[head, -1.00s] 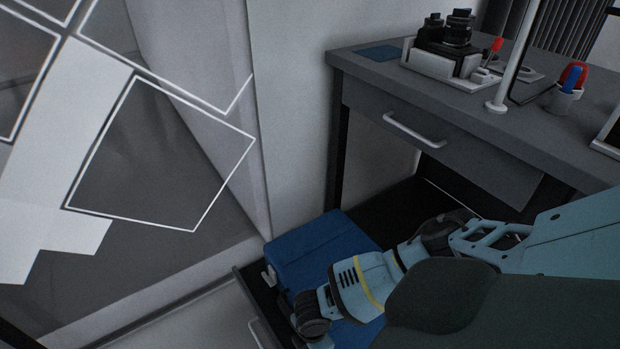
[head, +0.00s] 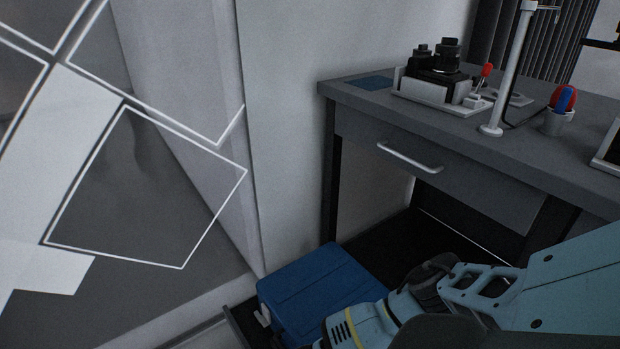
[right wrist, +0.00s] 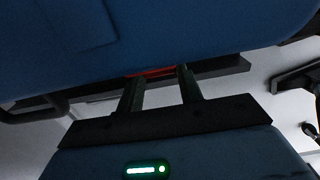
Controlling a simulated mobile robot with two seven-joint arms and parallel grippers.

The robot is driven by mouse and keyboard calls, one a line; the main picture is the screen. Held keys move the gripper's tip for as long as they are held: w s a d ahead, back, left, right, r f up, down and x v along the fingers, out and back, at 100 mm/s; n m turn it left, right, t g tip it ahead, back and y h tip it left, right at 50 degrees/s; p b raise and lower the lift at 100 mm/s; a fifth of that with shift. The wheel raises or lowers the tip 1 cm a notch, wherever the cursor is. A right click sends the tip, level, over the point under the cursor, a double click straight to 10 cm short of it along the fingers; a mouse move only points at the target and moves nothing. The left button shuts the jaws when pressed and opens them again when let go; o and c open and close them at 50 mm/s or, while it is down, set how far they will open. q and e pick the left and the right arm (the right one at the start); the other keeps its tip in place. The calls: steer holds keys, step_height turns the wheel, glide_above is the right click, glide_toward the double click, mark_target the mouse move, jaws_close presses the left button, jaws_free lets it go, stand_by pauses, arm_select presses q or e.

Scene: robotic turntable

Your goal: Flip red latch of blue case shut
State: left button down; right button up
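The blue case (head: 316,288) sits low beside the desk, with a small pale fitting (head: 263,316) on its left side. In the right wrist view the case (right wrist: 190,38) fills the top of the picture. A thin strip of the red latch (right wrist: 152,72) shows under the case's lower edge; most of it is hidden. My right gripper (right wrist: 160,76) has its two fingers apart, with tips at the latch strip. I cannot tell whether they touch it. In the head view my right arm covers the case's near right side, and the gripper is out of sight. My left gripper is in neither current view.
A grey desk (head: 440,165) with a drawer handle (head: 409,158) stands behind. A black device (head: 437,68), a white post (head: 508,75) and a small cup (head: 557,122) are on it. A pale wall and glass panel are at left. The dark surface (head: 400,250) under the desk is clear.

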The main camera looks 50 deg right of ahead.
steer(key=c, duration=0.4)
steer(key=shift+f+h+p, duration=0.1)
steer(key=shift+h+p, duration=0.3)
steer(key=shift+h, duration=0.2)
steer(key=shift+d+f+h, duration=0.15)
steer(key=shift+h, duration=0.25)
steer(key=shift+s+d+f+g+h+p, duration=0.15)
steer(key=shift+d+f+g+h+p, duration=0.2)
steer(key=shift+h, duration=0.35)
steer(key=shift+r, duration=0.1)
steer(key=o, duration=1)
